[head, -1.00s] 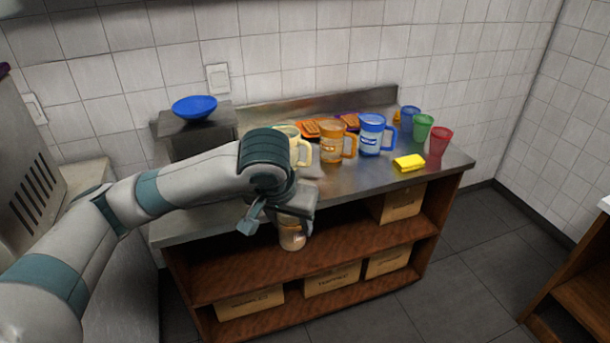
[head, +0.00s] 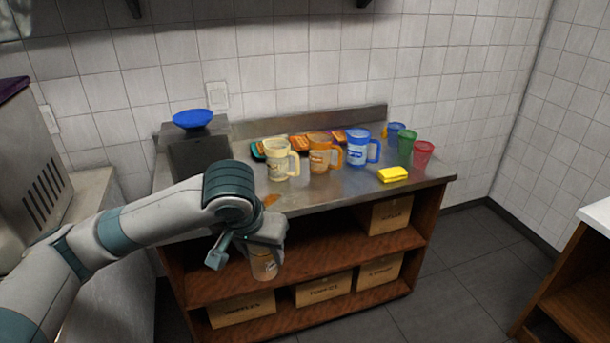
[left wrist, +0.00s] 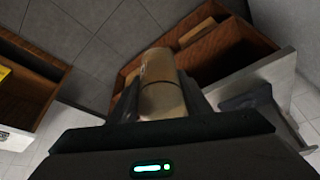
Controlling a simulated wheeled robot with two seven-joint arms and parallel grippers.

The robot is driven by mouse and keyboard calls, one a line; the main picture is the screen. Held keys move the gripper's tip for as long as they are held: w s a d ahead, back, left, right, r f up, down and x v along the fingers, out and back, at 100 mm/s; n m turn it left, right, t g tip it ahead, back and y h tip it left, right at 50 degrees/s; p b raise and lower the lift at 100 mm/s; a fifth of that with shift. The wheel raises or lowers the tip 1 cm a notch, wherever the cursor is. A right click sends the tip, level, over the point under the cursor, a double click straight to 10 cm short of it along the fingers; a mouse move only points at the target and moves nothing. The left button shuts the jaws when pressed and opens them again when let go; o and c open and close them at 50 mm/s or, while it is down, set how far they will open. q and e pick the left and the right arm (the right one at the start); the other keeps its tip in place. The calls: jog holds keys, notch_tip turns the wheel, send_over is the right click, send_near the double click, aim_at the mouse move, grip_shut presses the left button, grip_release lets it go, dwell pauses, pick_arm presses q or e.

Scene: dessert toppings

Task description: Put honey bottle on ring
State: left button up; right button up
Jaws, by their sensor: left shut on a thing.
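My left gripper (head: 258,250) is shut on a tan, bottle-like thing (head: 264,264), which I take to be the honey bottle. It hangs below the gripper, in front of the table's open shelf and lower than the tabletop. In the left wrist view the bottle (left wrist: 162,88) stands between the fingers, its tan side with faint marks showing. An orange-brown patch (head: 270,200) lies on the metal tabletop just behind the gripper; I cannot tell if it is the ring. My arm hides part of the tabletop there. My right gripper is not in view.
Cream (head: 281,160), orange (head: 322,155) and blue (head: 360,148) pitchers stand on the tabletop (head: 330,190). A yellow sponge (head: 393,174), green cup (head: 406,149) and red cup (head: 423,155) are to the right. A scale with a blue bowl (head: 193,118) stands back left. The front middle is clear.

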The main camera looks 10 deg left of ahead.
pick_arm(q)
jog(key=shift+w+r+p, duration=0.15)
jog(key=shift+p, duration=0.15)
jog(key=w+a+f+n+p, duration=0.1)
jog(key=w+a+f+p, duration=0.9)
jog(key=a+p, duration=0.3)
jog(key=shift+a+n+y+p, duration=0.3)
jog(key=shift+n+p, duration=0.1)
jog(key=shift+p, duration=0.65)
jog(key=shift+w, duration=0.1)
